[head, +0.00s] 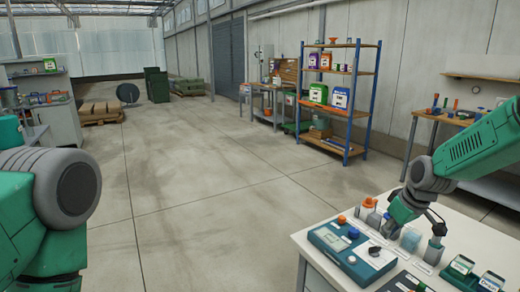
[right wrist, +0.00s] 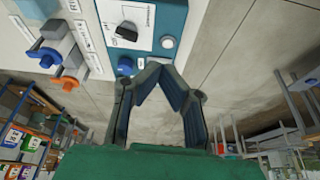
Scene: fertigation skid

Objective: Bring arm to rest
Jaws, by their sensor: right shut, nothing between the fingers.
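My right arm reaches in from the right over the white bench (head: 305,238). Its gripper (head: 388,226) hangs above the bench beside a blue control panel (head: 328,240) with a dial and buttons. In the right wrist view the fingers (right wrist: 158,68) meet at their tips with nothing between them. The panel (right wrist: 172,22) with its black knob shows beyond the fingers there. My left arm fills the lower left of the head view; its gripper is out of view.
Small green boxes (head: 461,266) sit at the bench's right. A blue-posted shelf (head: 362,95) stands behind. The floor (head: 215,190) in the middle is clear.

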